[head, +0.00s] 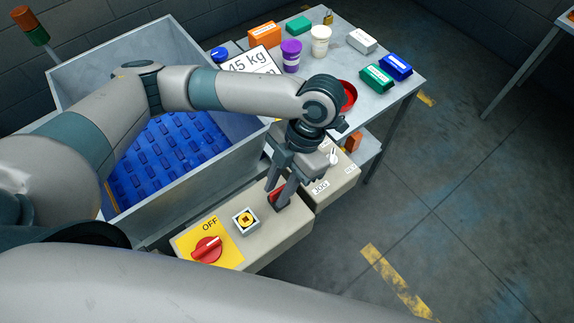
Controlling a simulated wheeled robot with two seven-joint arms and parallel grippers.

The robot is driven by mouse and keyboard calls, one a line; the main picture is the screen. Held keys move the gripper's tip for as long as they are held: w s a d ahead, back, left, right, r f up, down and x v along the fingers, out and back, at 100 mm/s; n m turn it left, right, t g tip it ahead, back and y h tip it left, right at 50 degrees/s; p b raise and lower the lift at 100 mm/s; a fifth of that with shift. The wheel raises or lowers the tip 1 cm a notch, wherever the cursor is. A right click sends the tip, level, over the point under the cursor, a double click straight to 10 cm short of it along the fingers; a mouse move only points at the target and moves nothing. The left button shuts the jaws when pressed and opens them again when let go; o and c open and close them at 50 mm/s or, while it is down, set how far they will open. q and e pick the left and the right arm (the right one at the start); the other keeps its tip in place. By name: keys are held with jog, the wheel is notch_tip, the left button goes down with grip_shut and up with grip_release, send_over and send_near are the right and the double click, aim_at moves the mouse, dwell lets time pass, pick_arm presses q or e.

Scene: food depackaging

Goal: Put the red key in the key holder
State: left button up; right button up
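My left gripper (277,191) reaches down over the right end of the beige control box. A red piece, which looks like the red key (279,196), shows between and beside its fingertips, close to the box top. The fingers hide part of it, and I cannot tell whether they grip it. A small square fitting with a yellow and black centre (245,221) sits on the box to the left of the gripper. I cannot tell for sure which fitting is the key holder. My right gripper is out of view.
A red rotary switch (206,250) on a yellow OFF plate is on the box's left end. A second box (337,177) with a JOG label stands behind right. A grey bin (205,180) with a blue bottom is at left. A table (392,103) behind holds several packages and cups.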

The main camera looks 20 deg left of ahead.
pick_arm(q)
jog(key=b+v, duration=0.3)
jog(key=v, duration=0.8)
jog(key=shift+w+r, duration=0.15)
jog(key=shift+r, duration=0.15)
jog(key=shift+d, duration=0.1)
